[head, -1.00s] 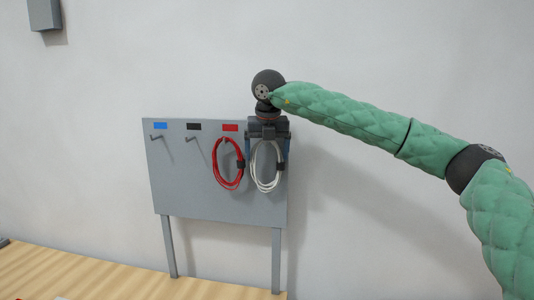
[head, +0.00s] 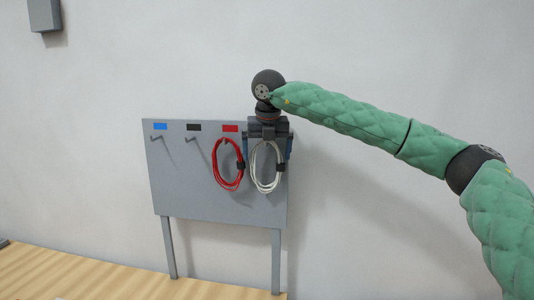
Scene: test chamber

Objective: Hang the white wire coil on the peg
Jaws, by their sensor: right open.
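The white wire coil (head: 257,182) hangs upright in front of the right end of the grey peg board (head: 200,203), with a dark tie on its right side. My right gripper (head: 267,152) points down over the top of the coil, its fingers open on either side of it. The gripper hides the peg and label behind it, so I cannot tell how the coil's top rests there. My left gripper is not in view.
A red wire coil (head: 218,181) hangs on the peg under the red label (head: 230,128), close beside the white coil. The pegs under the blue label (head: 160,126) and black label (head: 194,127) are empty. The board stands on a wooden table (head: 110,277) before a pale wall.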

